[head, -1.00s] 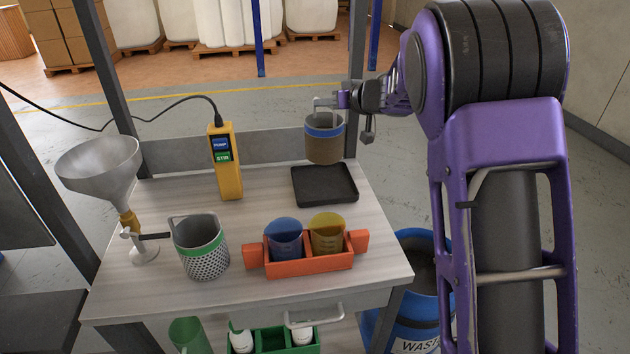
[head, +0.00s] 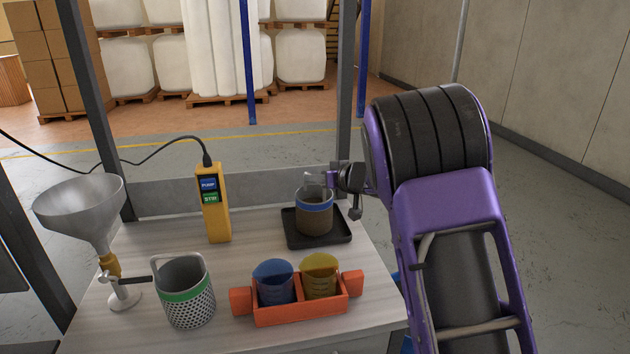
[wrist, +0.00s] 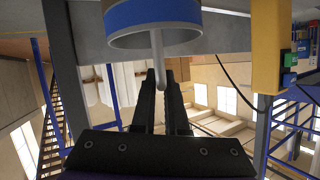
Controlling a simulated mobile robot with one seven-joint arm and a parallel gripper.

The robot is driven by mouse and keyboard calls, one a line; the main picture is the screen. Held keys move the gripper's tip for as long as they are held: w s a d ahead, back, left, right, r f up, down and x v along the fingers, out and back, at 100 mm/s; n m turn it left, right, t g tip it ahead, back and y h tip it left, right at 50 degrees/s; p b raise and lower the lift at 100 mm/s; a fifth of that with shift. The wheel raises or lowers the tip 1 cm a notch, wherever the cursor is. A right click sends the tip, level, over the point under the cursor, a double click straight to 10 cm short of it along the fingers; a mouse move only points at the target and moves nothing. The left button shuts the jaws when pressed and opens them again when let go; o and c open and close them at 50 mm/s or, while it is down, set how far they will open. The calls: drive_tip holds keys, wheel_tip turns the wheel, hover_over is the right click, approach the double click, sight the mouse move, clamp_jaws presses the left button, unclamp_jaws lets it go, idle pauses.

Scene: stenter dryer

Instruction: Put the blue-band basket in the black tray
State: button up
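The blue-band basket (head: 314,222) is brown-grey mesh with a blue band near its rim. It is upright over the middle of the black tray (head: 341,234), its base low within the tray's outline. I cannot tell whether it touches the tray floor. My gripper (head: 328,181) comes in from the right at the basket's top. In the wrist view, the blue band (wrist: 150,16) is at the top, and my gripper (wrist: 164,76) is shut on the basket's handle (wrist: 158,58).
A green-band basket (head: 186,307) stands front left beside a funnel on a stand (head: 82,215). An orange rack (head: 300,312) with blue and yellow cups is in front of the tray. A yellow pump controller (head: 213,205) stands upright at the back. Bare worktop lies between them.

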drive_tip(key=o, duration=0.4)
drive_tip(key=shift+o, duration=0.2)
drive_tip(key=p+v, duration=0.1)
drive_tip(key=v, duration=1.1)
drive_tip(key=shift+p, duration=0.35)
